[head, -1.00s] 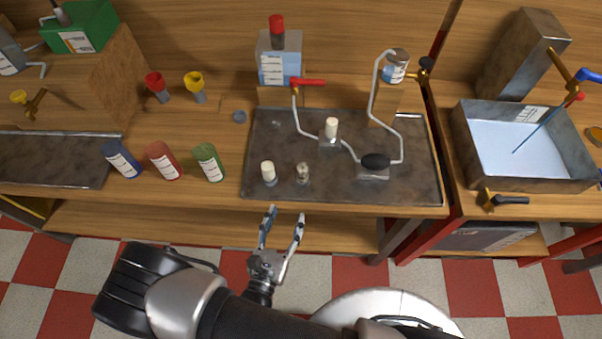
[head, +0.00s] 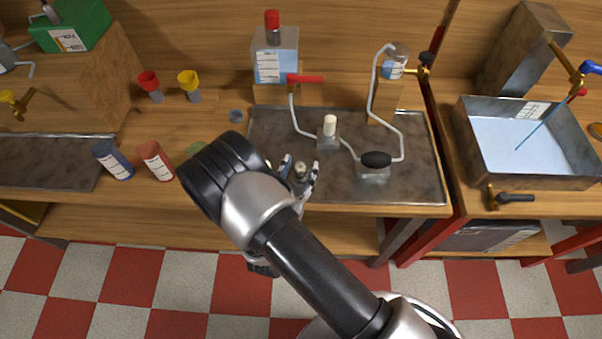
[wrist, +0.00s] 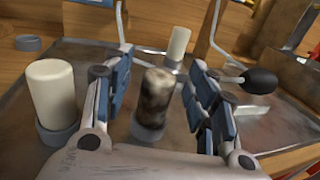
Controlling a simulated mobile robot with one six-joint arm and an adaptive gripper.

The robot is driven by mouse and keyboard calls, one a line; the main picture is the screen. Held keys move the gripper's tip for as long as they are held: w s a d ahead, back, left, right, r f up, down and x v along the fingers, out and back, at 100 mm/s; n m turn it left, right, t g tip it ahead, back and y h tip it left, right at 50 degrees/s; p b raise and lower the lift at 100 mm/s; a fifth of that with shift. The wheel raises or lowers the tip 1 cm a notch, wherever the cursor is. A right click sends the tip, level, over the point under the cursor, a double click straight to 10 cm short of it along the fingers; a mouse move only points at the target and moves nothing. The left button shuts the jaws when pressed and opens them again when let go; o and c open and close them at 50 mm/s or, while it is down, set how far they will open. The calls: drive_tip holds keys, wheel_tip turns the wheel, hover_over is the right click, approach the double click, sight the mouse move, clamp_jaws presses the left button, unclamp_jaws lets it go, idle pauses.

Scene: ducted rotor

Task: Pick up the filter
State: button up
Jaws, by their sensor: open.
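A stained, brownish cylindrical filter (wrist: 156,95) stands upright in a grey base on the metal tray. My gripper (wrist: 160,65) is open, with one finger on each side of this filter; I cannot tell whether they touch it. In the head view my gripper (head: 300,164) reaches over the tray's front, with the stained filter (head: 300,171) between its fingers. A clean white filter (wrist: 52,92) stands just left of my left finger, mostly hidden by my arm in the head view. Another white filter (head: 330,126) sits upright in a block behind, joined to tubing.
The metal tray (head: 410,185) also holds a black bulb (head: 376,160) on a block. A clear container with a red tap (head: 305,79) stands behind. Blue (head: 113,160) and red (head: 155,161) bottles stand left. A water basin (head: 520,140) is at right.

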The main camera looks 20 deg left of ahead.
drive_tip(key=shift+w, duration=0.9)
drive_tip(key=c, duration=1.2)
drive_tip(key=shift+o, duration=0.2)
drive_tip(key=shift+r, duration=0.1)
